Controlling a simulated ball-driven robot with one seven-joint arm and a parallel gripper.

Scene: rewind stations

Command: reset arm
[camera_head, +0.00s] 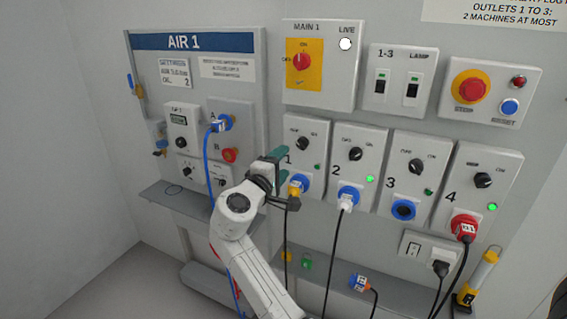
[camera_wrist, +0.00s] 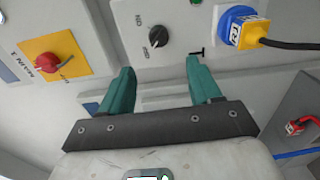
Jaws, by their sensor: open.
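My gripper (camera_head: 279,168) is in front of the left side of outlet 1 in the head view. In the wrist view my gripper (camera_wrist: 160,85) has its two green fingers apart, with nothing between them. Outlet 1's black rotary switch (camera_wrist: 157,36) shows beyond the fingers; it also shows in the head view (camera_head: 302,144). A yellow plug (camera_wrist: 248,31) with a black cable sits in the blue socket of outlet 1, right of the fingers. The same yellow plug shows in the head view (camera_head: 295,188). Whether the fingers touch the panel is unclear.
The AIR 1 panel (camera_head: 240,75) with a blue hose stands left. Outlet 3's socket (camera_head: 403,209) is empty. A blue plug (camera_head: 359,283) lies on the lower shelf. Cables hang below the outlets.

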